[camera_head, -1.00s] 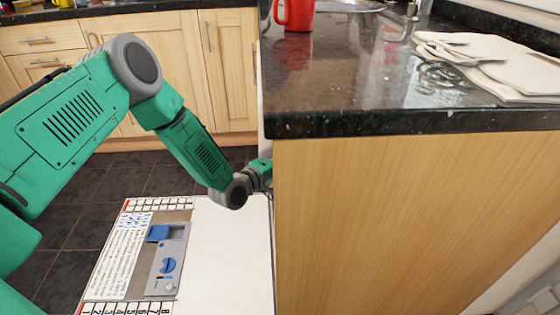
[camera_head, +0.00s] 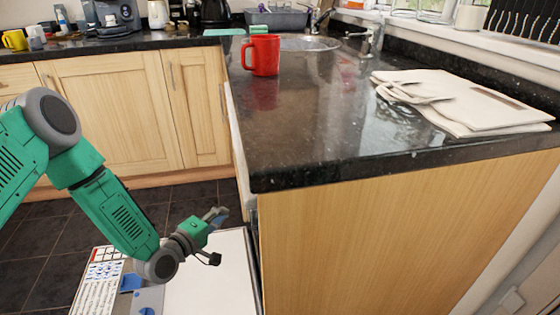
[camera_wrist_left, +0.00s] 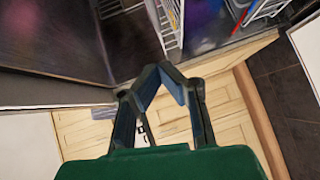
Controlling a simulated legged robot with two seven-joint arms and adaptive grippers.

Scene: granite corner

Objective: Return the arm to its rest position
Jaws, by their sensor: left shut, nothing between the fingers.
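My left arm comes in from the left in the head view, bent at the elbow. Its gripper (camera_head: 216,216) is in front of the counter's left side, above the open white door, with nothing held. In the left wrist view the two dark fingers (camera_wrist_left: 160,72) come together at their tips, with nothing between them. My right gripper is not in view.
The lowered white door (camera_head: 215,275) carries a grey and blue dispenser (camera_head: 130,285). Wire racks (camera_wrist_left: 170,22) show in the wrist view. The granite counter (camera_head: 310,130) holds a red mug (camera_head: 262,56) and folded cloths (camera_head: 460,100). Dark floor is clear behind.

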